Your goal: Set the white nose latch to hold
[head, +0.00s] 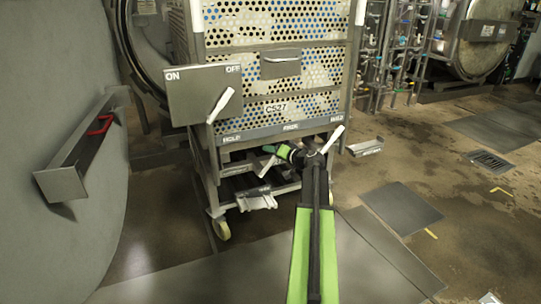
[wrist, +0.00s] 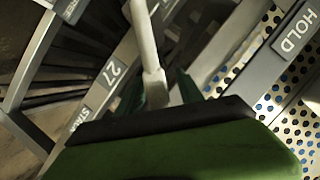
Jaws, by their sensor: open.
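A white lever (wrist: 145,40) runs down between the two green fingers of my gripper (wrist: 160,92) in the wrist view, its lower part hidden by the gripper body. I cannot tell whether the fingers touch it. A grey plate marked HOLD (wrist: 292,32) is at the upper right. In the head view, my gripper (head: 276,150) is open, pointing left below the cart's front rail (head: 265,134), marked HOLD at both ends and FREE in the middle. A small white lever (head: 267,167) shows just below it. Another white lever (head: 333,138) slants below the right HOLD mark.
A perforated cart (head: 285,60) stands ahead on wheels. A grey ON/OFF box (head: 190,92) with a white handle (head: 221,105) juts out at its left. A grey holder with a red handle (head: 100,125) is on the left wall. The floor at right is mostly open.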

